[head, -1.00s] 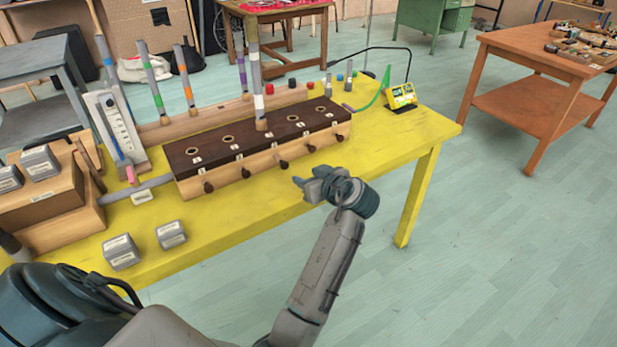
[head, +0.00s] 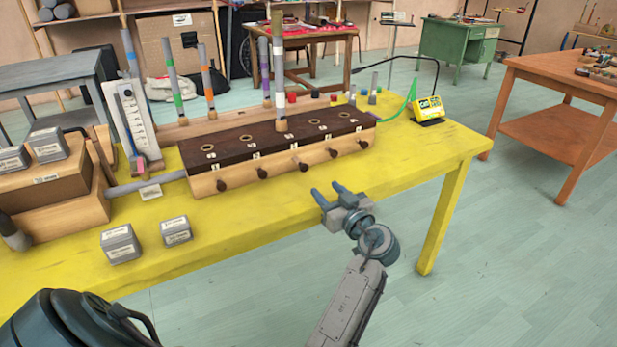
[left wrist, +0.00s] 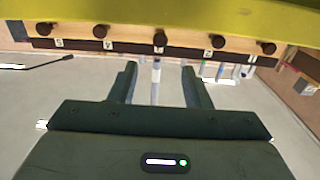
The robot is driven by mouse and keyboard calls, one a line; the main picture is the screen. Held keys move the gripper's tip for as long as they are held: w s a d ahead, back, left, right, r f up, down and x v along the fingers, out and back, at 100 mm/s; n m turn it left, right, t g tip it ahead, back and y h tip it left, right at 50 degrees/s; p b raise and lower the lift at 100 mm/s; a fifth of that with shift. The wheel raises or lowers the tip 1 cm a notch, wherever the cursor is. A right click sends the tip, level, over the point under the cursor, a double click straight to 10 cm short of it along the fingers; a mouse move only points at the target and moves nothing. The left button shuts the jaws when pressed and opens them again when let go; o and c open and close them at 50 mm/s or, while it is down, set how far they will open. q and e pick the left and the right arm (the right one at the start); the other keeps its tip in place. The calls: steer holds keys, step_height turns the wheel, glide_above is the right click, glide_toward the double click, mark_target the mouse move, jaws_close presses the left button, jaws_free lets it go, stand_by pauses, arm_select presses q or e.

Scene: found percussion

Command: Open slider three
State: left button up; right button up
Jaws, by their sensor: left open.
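The long wooden box (head: 290,168) with a dark top and a row of dark round knobs stands on the yellow table. The knob of slider three (head: 303,166) is the middle one. It also shows in the left wrist view (left wrist: 160,39) above the label 3, beyond the fingertips and centred between them. All the knobs sit near the box's front face. My left gripper (head: 327,189) is open and empty in front of the box, its fingers pointing towards it, apart from the knob. Its two fingers show in the left wrist view (left wrist: 158,70). My right gripper is not in view.
A striped tube (head: 279,80) stands upright at the box's middle hole. More banded tubes stand behind. Two grey blocks (head: 120,244) (head: 176,230) lie at the front left. A yellow device (head: 428,108) stands at the right. The tabletop before the box is clear.

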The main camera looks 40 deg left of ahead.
mark_target(305, 168)
arm_select(q)
steer(key=p+x, duration=0.1)
steer(key=x, duration=0.9)
steer(key=shift+a, duration=0.15)
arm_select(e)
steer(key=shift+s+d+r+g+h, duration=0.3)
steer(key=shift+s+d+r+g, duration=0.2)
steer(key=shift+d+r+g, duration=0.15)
arm_select(q)
jaws_close()
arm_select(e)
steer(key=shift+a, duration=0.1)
